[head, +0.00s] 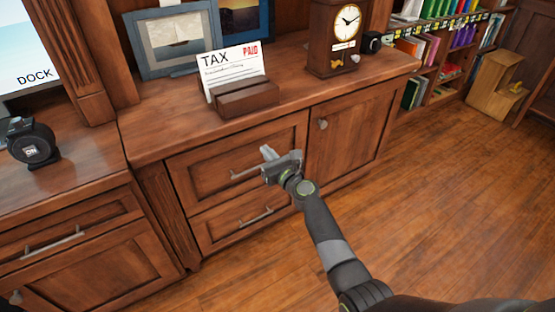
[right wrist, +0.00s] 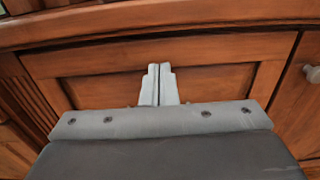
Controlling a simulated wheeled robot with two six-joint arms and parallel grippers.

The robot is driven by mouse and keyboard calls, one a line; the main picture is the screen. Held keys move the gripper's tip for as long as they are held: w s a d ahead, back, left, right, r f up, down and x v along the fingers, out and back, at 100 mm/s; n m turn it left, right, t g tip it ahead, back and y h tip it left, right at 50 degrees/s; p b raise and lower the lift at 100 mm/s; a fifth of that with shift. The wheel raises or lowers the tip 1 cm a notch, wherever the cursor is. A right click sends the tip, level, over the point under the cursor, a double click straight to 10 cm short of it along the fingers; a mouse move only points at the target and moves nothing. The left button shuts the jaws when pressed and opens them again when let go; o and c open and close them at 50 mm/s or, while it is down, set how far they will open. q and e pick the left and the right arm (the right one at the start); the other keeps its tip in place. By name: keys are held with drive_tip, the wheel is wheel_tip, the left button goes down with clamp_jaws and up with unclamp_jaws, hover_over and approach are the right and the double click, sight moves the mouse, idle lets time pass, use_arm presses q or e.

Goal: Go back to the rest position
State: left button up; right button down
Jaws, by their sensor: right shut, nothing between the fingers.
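My right gripper (head: 268,153) is shut and empty in front of the upper drawer (head: 200,170) of the wooden cabinet, close to the drawer's bar handle (head: 245,174). In the right wrist view the two fingers (right wrist: 159,84) are pressed together and point at the drawer front (right wrist: 105,88). I cannot tell whether the fingertips touch the drawer. The drawer looks closed flush with the cabinet. My left gripper does not show in either view.
On the cabinet top stand a wooden holder (head: 246,98) with a TAX card (head: 233,72), a clock (head: 335,38) and picture frames (head: 176,42). A black device (head: 33,142) sits at left. A wooden step stool (head: 494,88) stands at far right. The wood floor (head: 450,190) at right is clear.

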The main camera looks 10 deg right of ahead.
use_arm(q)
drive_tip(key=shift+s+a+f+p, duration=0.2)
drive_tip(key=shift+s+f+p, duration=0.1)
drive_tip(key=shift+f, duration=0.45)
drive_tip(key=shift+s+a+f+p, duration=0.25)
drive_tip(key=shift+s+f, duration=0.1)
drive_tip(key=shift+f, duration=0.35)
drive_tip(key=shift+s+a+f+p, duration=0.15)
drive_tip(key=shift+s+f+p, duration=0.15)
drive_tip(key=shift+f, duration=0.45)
use_arm(e)
drive_tip(key=shift+v, duration=2.55)
